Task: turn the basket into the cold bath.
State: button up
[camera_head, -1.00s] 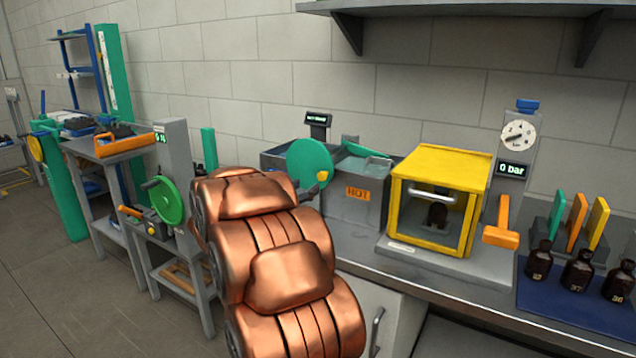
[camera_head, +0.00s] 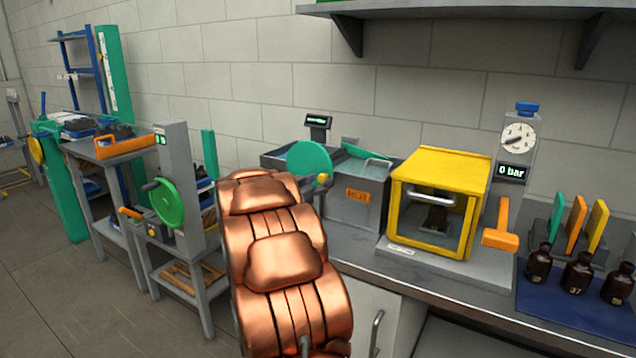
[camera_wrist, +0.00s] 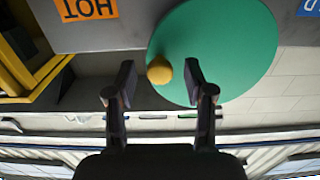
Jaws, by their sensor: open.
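A green disc (camera_head: 308,163) with a yellow knob (camera_head: 323,179) stands at the front of the twin bath. The grey HOT bath (camera_head: 352,200) is right of the disc; the other basin (camera_head: 277,158) is left of it. In the wrist view, which is upside down, the disc (camera_wrist: 225,45) and knob (camera_wrist: 159,70) show close up, with part of a blue label (camera_wrist: 308,7) at the edge. My gripper (camera_wrist: 159,80) is open, its fingers either side of the knob; contact is not clear. In the head view my arm hides the gripper. I cannot make out the basket clearly.
A yellow-framed cabinet (camera_head: 440,203) stands right of the HOT bath, near my arm. Beyond it are a gauge post (camera_head: 515,150) and brown bottles (camera_head: 577,272) on a blue mat (camera_head: 570,312). A green handwheel (camera_head: 168,204) stands at the left.

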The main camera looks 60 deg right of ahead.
jog(key=shift+c, duration=0.4)
grip_shut()
jog(key=shift+r+p, duration=0.2)
jog(key=shift+p, duration=0.2)
